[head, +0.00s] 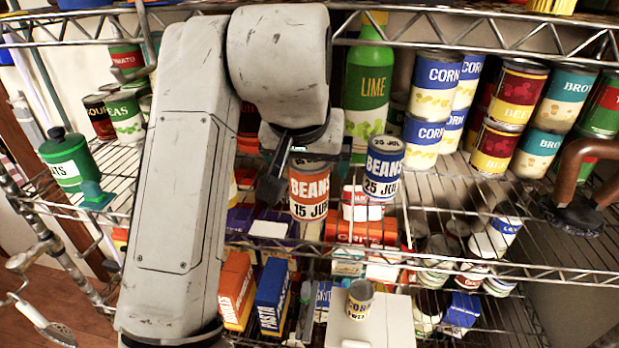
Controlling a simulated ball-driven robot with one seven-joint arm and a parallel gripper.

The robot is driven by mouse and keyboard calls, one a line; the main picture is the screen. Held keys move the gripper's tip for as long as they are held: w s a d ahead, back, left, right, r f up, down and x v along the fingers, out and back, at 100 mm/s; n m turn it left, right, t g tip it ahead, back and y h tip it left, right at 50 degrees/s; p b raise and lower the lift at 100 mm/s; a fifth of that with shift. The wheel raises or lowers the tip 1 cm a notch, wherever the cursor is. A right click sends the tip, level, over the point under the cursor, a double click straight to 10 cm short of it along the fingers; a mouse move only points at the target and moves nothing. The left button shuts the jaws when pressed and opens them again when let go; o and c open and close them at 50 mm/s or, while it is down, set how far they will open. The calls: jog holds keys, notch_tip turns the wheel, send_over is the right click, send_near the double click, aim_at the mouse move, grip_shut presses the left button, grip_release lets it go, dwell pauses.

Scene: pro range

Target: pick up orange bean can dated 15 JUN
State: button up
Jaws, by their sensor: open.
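The orange bean can (309,196) stands on the wire shelf near the middle of the head view. Its label reads BEANS and what looks like 15 JUN. My gripper (273,182) is at the can's upper left, with one dark finger visible beside the can. The jaws are open. My wrist covers the space above and behind the can.
A blue bean can (384,168) marked 25 JUL stands close at the right. A green lime bottle (366,85) rises behind. Corn cans (430,85) and other cans crowd the right. The shelf's front rail (450,262) runs below, above boxes (271,297) on a lower level.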

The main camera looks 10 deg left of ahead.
jog(key=shift+w+f, duration=0.1)
jog(key=shift+f, duration=0.05)
jog(key=c, duration=1.3)
jog(key=shift+c, duration=0.4)
jog(key=shift+r+b, duration=0.3)
jog(key=shift+b, duration=0.2)
